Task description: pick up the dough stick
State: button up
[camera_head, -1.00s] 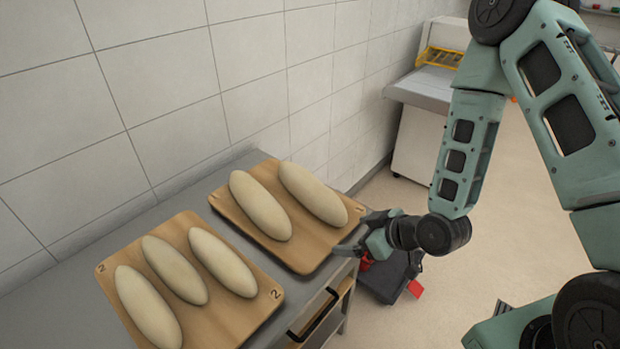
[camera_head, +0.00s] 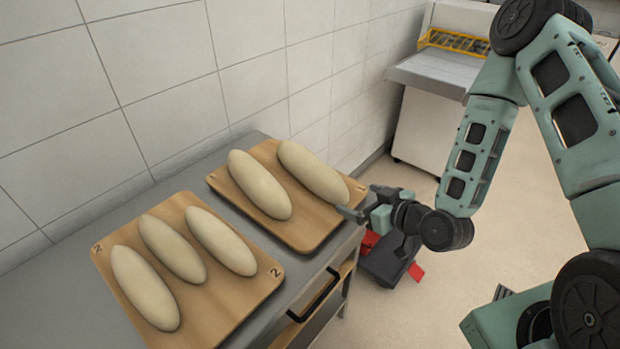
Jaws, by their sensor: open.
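Several pale dough sticks lie on two wooden boards on a grey counter. The far board (camera_head: 303,236), marked 1, holds two: a left dough stick (camera_head: 259,185) and a right dough stick (camera_head: 313,171). The near board (camera_head: 222,297), marked 2, holds three: a left one (camera_head: 145,288), a middle one (camera_head: 172,248) and a right one (camera_head: 221,241). My gripper (camera_head: 355,203) is open and empty at the right edge of the far board, close to the lower end of its right dough stick. Whether a fingertip touches the board or dough, I cannot tell.
A tiled wall (camera_head: 160,80) runs behind the counter (camera_head: 55,290). A dark handle (camera_head: 315,295) is on the counter's front. A black and red object (camera_head: 390,262) is on the floor beside it. A white machine (camera_head: 432,120) stands at the back.

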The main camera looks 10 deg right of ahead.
aim_at(343, 192)
jog(key=p+x, duration=0.2)
jog(key=x, duration=0.5)
jog(key=shift+r, duration=0.1)
jog(key=p+x, duration=0.1)
jog(key=x, duration=0.1)
jog(key=p+x, duration=0.1)
jog(key=x, duration=0.1)
jog(key=shift+w+r+p, duration=0.1)
jog(key=shift+r+p, duration=0.2)
jog(key=shift+p, duration=0.05)
jog(key=shift+w+a+f, duration=0.25)
jog(key=shift+w+f, duration=0.1)
jog(key=shift+w, duration=0.15)
jog(key=c, duration=1.2)
